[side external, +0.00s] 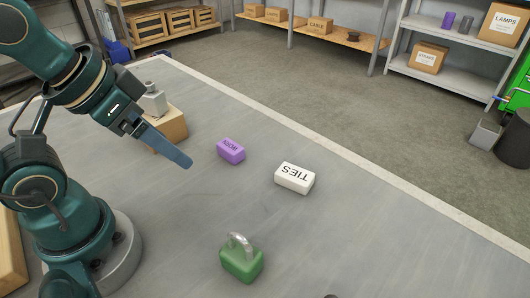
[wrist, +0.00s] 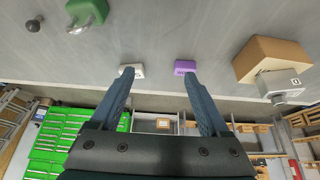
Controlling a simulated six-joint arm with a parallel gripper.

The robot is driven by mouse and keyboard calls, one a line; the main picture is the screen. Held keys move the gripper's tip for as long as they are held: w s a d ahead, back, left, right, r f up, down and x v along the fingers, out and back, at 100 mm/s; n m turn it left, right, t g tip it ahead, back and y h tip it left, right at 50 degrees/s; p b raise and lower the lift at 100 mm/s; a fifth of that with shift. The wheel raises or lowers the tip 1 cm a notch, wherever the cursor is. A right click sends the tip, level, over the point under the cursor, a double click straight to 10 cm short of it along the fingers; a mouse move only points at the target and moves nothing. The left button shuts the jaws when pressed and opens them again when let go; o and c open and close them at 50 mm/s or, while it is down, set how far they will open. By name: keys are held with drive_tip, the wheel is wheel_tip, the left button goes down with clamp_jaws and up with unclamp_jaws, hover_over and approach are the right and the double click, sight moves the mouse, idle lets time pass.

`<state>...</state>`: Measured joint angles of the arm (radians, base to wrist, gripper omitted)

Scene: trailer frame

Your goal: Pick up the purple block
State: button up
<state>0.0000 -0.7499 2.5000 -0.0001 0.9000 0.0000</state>
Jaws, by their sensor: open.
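The purple block (side external: 231,151) lies on the grey table in the side external view, with dark lettering on its side. It also shows in the wrist view (wrist: 185,66), just beyond the tip of the right finger. My gripper (side external: 188,163) is above the table, to the left of the purple block and apart from it. In the wrist view the two fingers of my gripper (wrist: 158,75) are spread wide with nothing between them. In the side external view one finger hides the other.
A green padlock (side external: 242,260) stands near the front. A cardboard box (side external: 170,124) and a grey object (side external: 153,100) are behind my gripper. A dark knob-like object (wrist: 34,25) shows in the wrist view.

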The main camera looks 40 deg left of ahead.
drive_tip(key=w+a+r+m+g+y, duration=0.3)
drive_tip(key=w+a+r+m+y, duration=0.1)
drive_tip(key=a+m, duration=0.25)
drive_tip(key=m+g+y, duration=0.3)
drive_tip(key=m+y, duration=0.5)
hover_over(225, 142)
drive_tip(key=d, duration=0.2)
wheel_tip(225, 142, down, 8)
drive_tip(key=f+m, duration=0.1)
drive_tip(key=f, duration=0.2)
drive_tip(key=d+f+m+y, duration=0.1)
drive_tip(key=f, duration=0.2)
drive_tip(key=d+f+m, duration=0.1)
drive_tip(key=f, duration=0.2)
drive_tip(key=shift+w, duration=0.15)
drive_tip(key=shift+f+y, duration=0.25)
drive_tip(key=shift+y, duration=0.05)
drive_tip(key=shift+x, duration=2.4)
